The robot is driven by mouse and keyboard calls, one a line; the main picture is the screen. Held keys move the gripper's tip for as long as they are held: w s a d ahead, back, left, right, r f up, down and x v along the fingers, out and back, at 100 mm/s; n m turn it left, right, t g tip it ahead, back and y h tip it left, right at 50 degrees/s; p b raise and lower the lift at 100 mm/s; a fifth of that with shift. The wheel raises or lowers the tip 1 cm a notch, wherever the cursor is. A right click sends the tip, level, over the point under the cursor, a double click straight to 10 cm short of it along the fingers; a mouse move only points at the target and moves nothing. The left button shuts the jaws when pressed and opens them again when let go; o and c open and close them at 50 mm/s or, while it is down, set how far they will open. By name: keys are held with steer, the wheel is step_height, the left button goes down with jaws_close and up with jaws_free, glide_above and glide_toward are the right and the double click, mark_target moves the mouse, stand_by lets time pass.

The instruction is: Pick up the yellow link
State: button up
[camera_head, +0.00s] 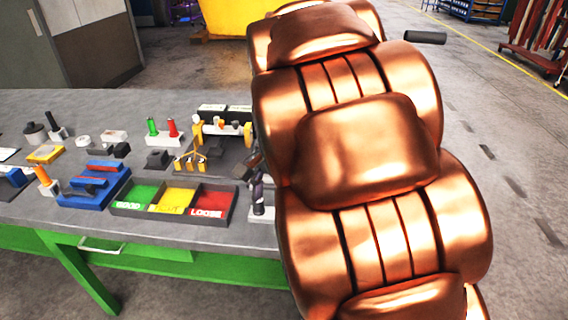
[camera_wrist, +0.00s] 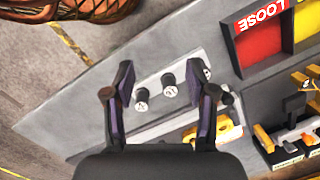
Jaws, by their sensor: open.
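A yellow piece (camera_wrist: 230,132), which looks like the yellow link, lies low in the wrist view, beside and partly behind the right finger. I cannot make out its whole outline. My gripper (camera_wrist: 167,88) is open, with its fingers apart above the table's end. Nothing is held between them. A pale strip with several dark-sided round pegs (camera_wrist: 169,91) shows between the fingers. In the head view my arm hides that end of the table; only part of my dark gripper (camera_head: 257,182) shows at its edge.
A dark tray (camera_head: 118,207) with green, yellow and red compartments sits on the grey table (camera_head: 130,238); its red LOOSE compartment (camera_wrist: 262,36) shows in the wrist view. A fixture with yellow levers (camera_head: 195,161) stands behind it.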

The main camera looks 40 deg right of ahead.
steer(key=w+d+m+t, duration=0.1)
steer(key=w+d+m, duration=0.3)
steer(key=w+d, duration=0.1)
steer(key=w+d+m+y, duration=0.1)
steer(key=w+d+m, duration=0.3)
steer(key=w+d, duration=0.2)
steer(key=w+d+f+m+t, duration=0.1)
steer(key=w+d+m, duration=0.3)
steer(key=d, duration=0.4)
steer(key=shift+w+f+t+y, duration=0.1)
steer(key=shift+w+t+y, duration=0.2)
steer(key=shift+w, duration=0.4)
steer(key=shift+w+f, duration=0.1)
steer(key=shift+x, duration=1.05)
steer(key=shift+p+x, duration=0.75)
steer(key=shift+x, duration=2)
steer(key=shift+d+f, duration=0.15)
